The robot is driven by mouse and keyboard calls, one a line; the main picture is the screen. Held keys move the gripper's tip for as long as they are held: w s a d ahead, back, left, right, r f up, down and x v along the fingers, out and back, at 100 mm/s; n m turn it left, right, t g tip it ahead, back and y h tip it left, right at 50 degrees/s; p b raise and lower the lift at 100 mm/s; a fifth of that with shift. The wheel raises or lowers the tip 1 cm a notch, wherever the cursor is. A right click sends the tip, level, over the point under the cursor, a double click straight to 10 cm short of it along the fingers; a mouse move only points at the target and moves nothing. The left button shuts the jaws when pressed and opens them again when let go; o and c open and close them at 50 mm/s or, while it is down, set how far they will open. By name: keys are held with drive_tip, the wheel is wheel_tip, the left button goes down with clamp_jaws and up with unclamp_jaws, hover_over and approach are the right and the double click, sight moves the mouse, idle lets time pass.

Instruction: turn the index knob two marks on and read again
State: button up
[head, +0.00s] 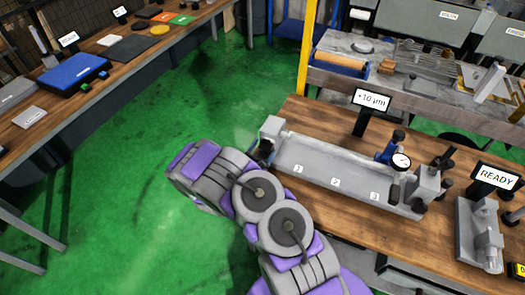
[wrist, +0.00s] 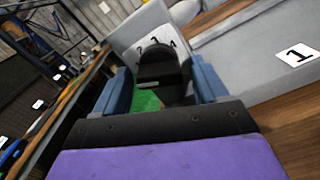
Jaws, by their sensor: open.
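The index knob (wrist: 165,78) is black and sits on a grey end block (wrist: 143,32) in the wrist view. Small dark numerals show on the block above it; I cannot tell which one the knob points to. My gripper (wrist: 162,72) is open, with one blue finger on either side of the knob; contact is not clear. In the head view my gripper (head: 262,153) is at the left end of the grey machine bed (head: 320,180); my arm partly hides that end. A round dial gauge (head: 401,162) stands at the right, and a display (head: 371,100) reads 10 µm, its sign unclear.
The bed carries plates marked 1, 2 and 3 on a wooden bench (head: 345,235). A READY sign (head: 496,177) stands right, by a grey fixture (head: 478,235). A grey rear table (head: 390,85) holds other parts. Green floor (head: 130,185) is clear left of my arm.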

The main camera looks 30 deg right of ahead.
drive_tip(key=c, duration=1)
